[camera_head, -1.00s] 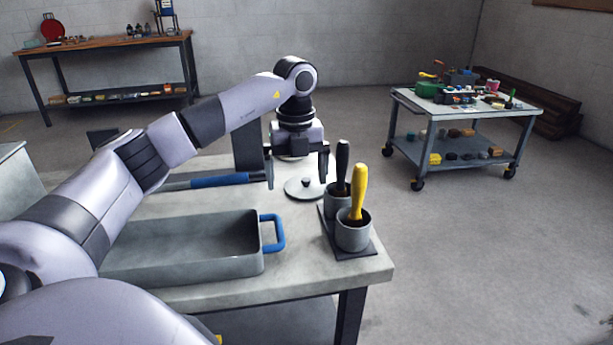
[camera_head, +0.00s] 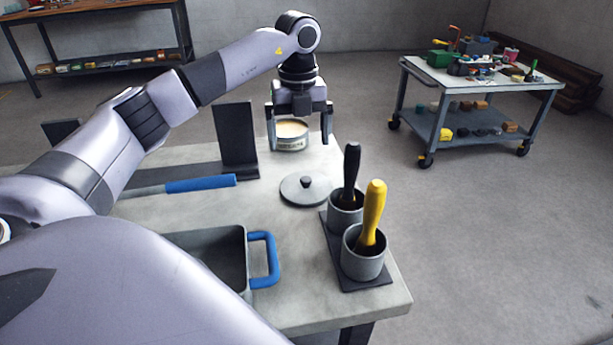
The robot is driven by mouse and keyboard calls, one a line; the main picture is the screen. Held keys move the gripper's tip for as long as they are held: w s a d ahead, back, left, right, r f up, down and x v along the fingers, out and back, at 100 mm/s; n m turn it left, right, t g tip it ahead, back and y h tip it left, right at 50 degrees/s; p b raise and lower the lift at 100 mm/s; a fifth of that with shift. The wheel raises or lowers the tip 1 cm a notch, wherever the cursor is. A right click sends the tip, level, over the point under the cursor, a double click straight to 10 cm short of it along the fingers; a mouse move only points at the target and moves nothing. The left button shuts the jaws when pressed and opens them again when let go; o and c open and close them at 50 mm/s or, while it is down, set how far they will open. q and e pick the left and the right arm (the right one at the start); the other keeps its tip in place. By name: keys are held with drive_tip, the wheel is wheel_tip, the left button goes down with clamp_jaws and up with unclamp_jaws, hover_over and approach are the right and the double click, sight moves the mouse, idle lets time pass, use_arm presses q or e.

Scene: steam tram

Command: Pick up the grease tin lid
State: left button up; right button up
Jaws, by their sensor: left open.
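The grease tin lid (camera_head: 296,192), a flat grey disc with a dark knob, lies on the tabletop near its right side. The open grease tin (camera_head: 291,141), with pale grease inside, stands behind the lid. My left gripper (camera_head: 299,144) is open and empty, its fingers pointing down. In the picture, its fingers show on either side of the tin, above and beyond the lid; I cannot tell their exact depth. My right gripper is not in view.
Two grey cups (camera_head: 363,262) with a black and a yellow handle stand on a dark mat right of the lid. A grey tray (camera_head: 215,250) with a blue handle is in front. A blue-handled tool (camera_head: 200,184) and a dark upright plate (camera_head: 236,140) are left.

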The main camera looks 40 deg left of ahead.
sight(302, 171)
use_arm(q)
drive_tip(key=shift+w+d+f+b, duration=0.1)
drive_tip(key=shift+f+b, duration=0.05)
drive_tip(key=shift+f, duration=1.6)
drive_tip(key=shift+w+f+b, duration=0.1)
drive_tip(key=shift+f+b, duration=0.05)
drive_tip(key=shift+f, duration=1.6)
drive_tip(key=c, duration=1.8)
